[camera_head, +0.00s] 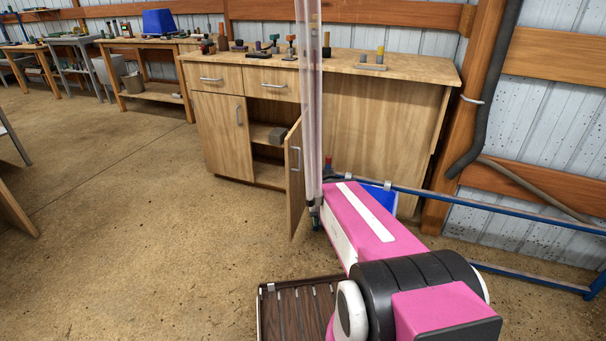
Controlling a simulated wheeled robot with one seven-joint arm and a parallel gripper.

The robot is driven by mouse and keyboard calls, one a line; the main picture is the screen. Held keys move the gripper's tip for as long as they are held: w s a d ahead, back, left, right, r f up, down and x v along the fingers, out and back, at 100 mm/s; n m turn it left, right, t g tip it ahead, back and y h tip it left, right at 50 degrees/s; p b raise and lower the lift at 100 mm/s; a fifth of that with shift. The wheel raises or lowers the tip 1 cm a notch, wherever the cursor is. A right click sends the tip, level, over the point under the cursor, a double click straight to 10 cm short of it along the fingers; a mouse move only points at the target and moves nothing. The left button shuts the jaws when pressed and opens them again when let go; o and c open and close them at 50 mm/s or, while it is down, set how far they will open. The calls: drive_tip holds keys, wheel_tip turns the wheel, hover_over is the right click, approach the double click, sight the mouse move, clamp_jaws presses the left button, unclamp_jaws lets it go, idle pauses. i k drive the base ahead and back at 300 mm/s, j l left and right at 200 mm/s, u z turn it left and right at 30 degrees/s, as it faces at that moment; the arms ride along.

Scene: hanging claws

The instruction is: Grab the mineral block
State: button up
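A small grey block (277,136), which looks like the mineral block, sits on the shelf inside the wooden cabinet (390,140). The cabinet's right door (294,180) stands open toward me, and its left door (222,135) is shut. My pink arm reaches up from the bottom right toward the area right of the open door. I cannot make out my gripper's fingers.
A translucent vertical tube (312,95) hangs in front of the cabinet, near the open door. A brown slatted tray (290,304) lies on the floor beside my arm. A blue rail (500,203) runs at right. Small tools stand on the cabinet top.

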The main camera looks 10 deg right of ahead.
sight(276, 136)
drive_tip(key=i+j+z, duration=0.1)
drive_tip(key=j, duration=0.5)
drive_tip(key=i+j+z, duration=0.1)
drive_tip(key=j, duration=0.55)
drive_tip(key=i+j+z, duration=0.1)
drive_tip(key=i+j, duration=0.15)
drive_tip(key=j, duration=0.35)
drive_tip(key=i+j+z, duration=0.1)
drive_tip(key=j, duration=0.55)
drive_tip(key=i+j+z, duration=0.1)
drive_tip(key=j, duration=0.55)
drive_tip(key=i+j+z, duration=0.1)
drive_tip(key=i+j, duration=0.25)
drive_tip(key=j, duration=0.3)
drive_tip(key=i+j+z, duration=0.15)
drive_tip(key=j, duration=0.2)
drive_tip(key=i+j+z, duration=0.1)
drive_tip(key=j, duration=0.25)
drive_tip(key=i+j+z, duration=0.1)
drive_tip(key=i+j, duration=0.25)
drive_tip(key=j, duration=0.4)
drive_tip(key=i+j+z, duration=0.15)
drive_tip(key=j, duration=0.2)
drive_tip(key=i+j, duration=0.6)
drive_tip(key=i+l+z, duration=0.05)
drive_tip(key=i, duration=0.05)
